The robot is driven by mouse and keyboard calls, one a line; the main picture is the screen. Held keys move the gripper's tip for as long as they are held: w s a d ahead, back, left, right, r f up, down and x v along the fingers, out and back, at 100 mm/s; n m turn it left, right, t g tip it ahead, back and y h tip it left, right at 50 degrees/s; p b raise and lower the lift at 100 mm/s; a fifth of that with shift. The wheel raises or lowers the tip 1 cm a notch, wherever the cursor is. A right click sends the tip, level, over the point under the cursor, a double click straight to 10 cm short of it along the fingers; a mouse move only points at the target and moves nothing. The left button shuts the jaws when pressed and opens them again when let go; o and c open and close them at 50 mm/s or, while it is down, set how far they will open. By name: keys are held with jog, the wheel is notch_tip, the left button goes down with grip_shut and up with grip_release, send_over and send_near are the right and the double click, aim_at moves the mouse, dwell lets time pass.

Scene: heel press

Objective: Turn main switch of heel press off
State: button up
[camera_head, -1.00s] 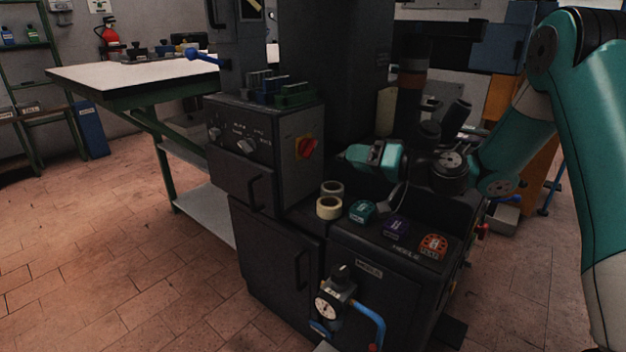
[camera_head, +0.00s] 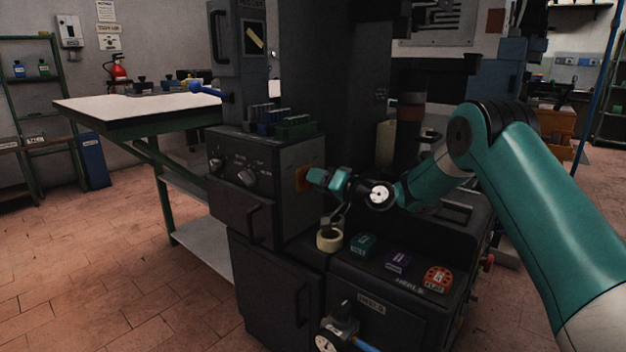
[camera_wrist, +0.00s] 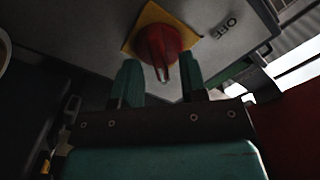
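The main switch is a red rotary knob (camera_wrist: 160,46) on a yellow plate (camera_wrist: 138,22), on the side of the heel press's grey control box (camera_head: 285,165). In the head view only an orange edge of the plate (camera_head: 300,179) shows; my gripper hides the knob. The word OFF (camera_wrist: 224,28) is printed right of the knob in the wrist view. My gripper (camera_wrist: 161,82) is open, its two teal fingers apart on either side of the knob's lower end. I cannot tell whether they touch it. In the head view my gripper (camera_head: 312,178) is at the box's side.
Several small blocks (camera_head: 285,124) stand on the control box. A white-topped table (camera_head: 140,106) stands behind left. The floor at left is clear.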

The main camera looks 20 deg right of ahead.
jog(key=shift+x, duration=1.1)
grip_shut()
